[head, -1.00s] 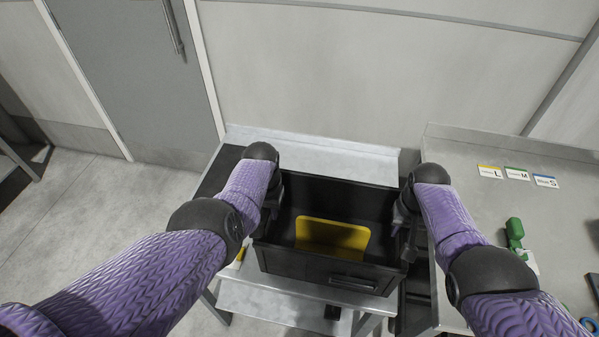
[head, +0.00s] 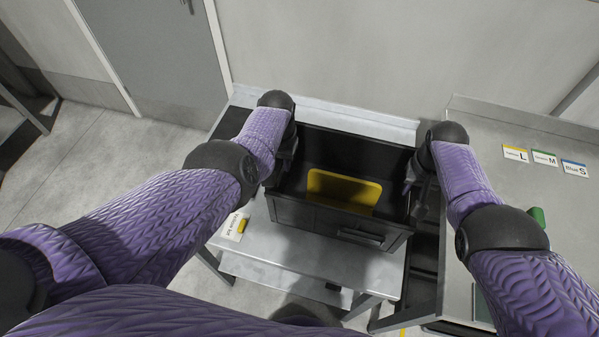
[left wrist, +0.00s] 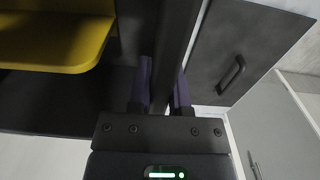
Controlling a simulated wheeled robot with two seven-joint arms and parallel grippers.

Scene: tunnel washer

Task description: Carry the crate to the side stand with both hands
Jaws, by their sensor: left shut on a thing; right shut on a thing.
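The black crate (head: 322,221) is in the middle of the head view, over a light metal side stand (head: 340,267). A yellow rounded piece (head: 343,190) is inside it. I cannot tell whether the crate's underside touches the stand. My left gripper (head: 279,168) is shut on the crate's left wall. In the left wrist view, the left fingers (left wrist: 164,88) stand on either side of the dark wall, with the yellow piece at upper left. My right gripper (head: 417,187) is at the crate's right wall, shut on it; its fingertips are partly hidden by my arm.
A grey worktop (head: 520,190) on the right holds L, M and S cards (head: 544,158) and a green object (head: 537,217). A label card with a yellow piece (head: 236,225) lies on the stand's left front. A wall is behind; open floor (head: 75,175) is at left.

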